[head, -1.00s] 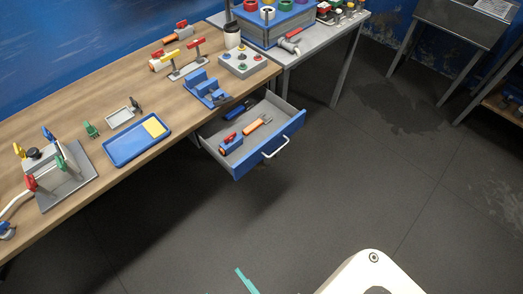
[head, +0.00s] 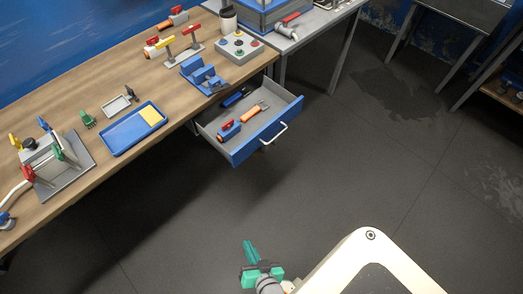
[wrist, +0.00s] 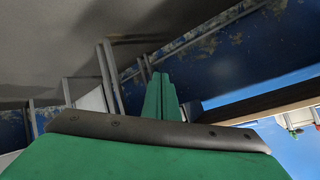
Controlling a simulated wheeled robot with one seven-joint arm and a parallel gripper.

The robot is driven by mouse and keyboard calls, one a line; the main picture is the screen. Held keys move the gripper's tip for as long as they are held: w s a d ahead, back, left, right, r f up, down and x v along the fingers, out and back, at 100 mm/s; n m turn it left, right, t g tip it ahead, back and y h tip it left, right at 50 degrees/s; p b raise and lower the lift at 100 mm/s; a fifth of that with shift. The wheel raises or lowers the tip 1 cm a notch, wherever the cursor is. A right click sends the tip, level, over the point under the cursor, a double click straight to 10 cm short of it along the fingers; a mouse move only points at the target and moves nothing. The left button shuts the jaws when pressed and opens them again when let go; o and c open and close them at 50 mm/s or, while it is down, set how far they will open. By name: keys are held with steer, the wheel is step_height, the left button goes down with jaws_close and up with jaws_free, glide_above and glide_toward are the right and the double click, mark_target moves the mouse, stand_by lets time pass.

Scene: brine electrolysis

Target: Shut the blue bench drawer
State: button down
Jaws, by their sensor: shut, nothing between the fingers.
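The blue bench drawer (head: 265,137) is pulled out from under the wooden bench in the head view. Its front faces the lower right and carries a pale handle (head: 274,134). Inside its grey tray lie an orange-handled tool (head: 251,113), a blue and red item (head: 229,130) and a dark blue item (head: 236,97). My gripper (head: 250,250) is green, shut and empty, over the floor below the drawer in the picture and apart from it. In the wrist view its green fingers (wrist: 159,98) lie together. I cannot make out the drawer in the wrist view.
The wooden bench (head: 85,112) holds a blue tray (head: 125,134), a blue vise-like block (head: 203,75), a grey button box (head: 237,48) and a clamp stand (head: 60,165). A grey metal table (head: 305,25) adjoins at the upper right. The floor before the drawer is clear.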

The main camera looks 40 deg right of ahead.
steer(key=w+d+f+m+y, duration=0.1)
steer(key=w+d+f+m, duration=0.3)
steer(key=w+d+f, duration=0.15)
steer(key=m+t+y, duration=0.3)
steer(key=m+t, duration=0.1)
steer(key=t, duration=0.3)
glide_toward(256, 146)
steer(key=w, duration=0.6)
steer(key=shift+w+a+r, duration=0.1)
steer(key=shift+a+r, duration=0.05)
steer(key=shift+a, duration=0.15)
steer(key=shift+w, duration=0.2)
